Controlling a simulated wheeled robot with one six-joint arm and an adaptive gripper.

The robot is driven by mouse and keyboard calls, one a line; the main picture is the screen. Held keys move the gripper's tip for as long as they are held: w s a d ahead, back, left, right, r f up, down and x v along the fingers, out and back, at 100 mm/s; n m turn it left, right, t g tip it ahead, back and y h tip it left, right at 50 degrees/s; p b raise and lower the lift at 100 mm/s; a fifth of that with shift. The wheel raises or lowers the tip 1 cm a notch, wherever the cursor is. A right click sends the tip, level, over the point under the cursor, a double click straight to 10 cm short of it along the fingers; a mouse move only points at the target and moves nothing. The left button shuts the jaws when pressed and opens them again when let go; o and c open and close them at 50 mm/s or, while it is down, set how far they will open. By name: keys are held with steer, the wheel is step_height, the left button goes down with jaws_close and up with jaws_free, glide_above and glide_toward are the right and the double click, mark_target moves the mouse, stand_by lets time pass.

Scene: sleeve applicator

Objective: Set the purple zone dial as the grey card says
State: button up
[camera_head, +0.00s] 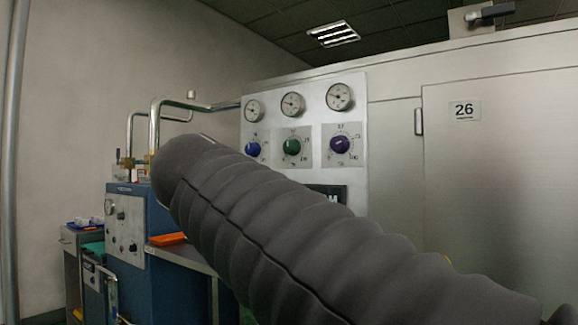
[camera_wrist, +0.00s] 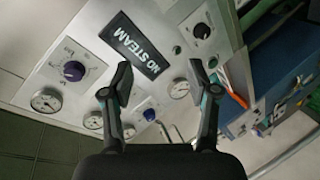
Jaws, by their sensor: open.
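The purple zone dial (camera_head: 340,143) is the rightmost of three dials on the pale panel in the head view. It has a dark purple knob on a light scale plate. Its pointer and numbers are too small to read surely. In the wrist view the purple dial (camera_wrist: 73,71) is at the left, turned with the camera. My gripper (camera_wrist: 160,72) is open and empty, with its two fingers apart in front of the panel. The purple dial lies to the left of both fingers, clear of them. No grey card can be made out in either view.
A green dial (camera_head: 292,147) and a blue dial (camera_head: 253,149) sit left of the purple one, under gauges. A blue cabinet (camera_head: 155,240) and bent pipes stand at left. My arm hides much of the lower panel.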

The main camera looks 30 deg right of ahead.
mark_target(336, 144)
step_height(336, 144, up, 13)
steer(key=s+d+m+g+h, duration=0.1)
steer(key=s+d+m+h, duration=0.15)
steer(key=h, duration=0.25)
steer(key=shift+m, duration=0.45)
steer(key=x, duration=0.4)
steer(key=p+x, duration=0.1)
steer(key=x, duration=0.3)
steer(key=w+x, duration=0.1)
steer(key=x, duration=0.4)
steer(key=shift+a+f+p, duration=0.2)
steer(key=shift+f+p, duration=0.15)
jaws_close()
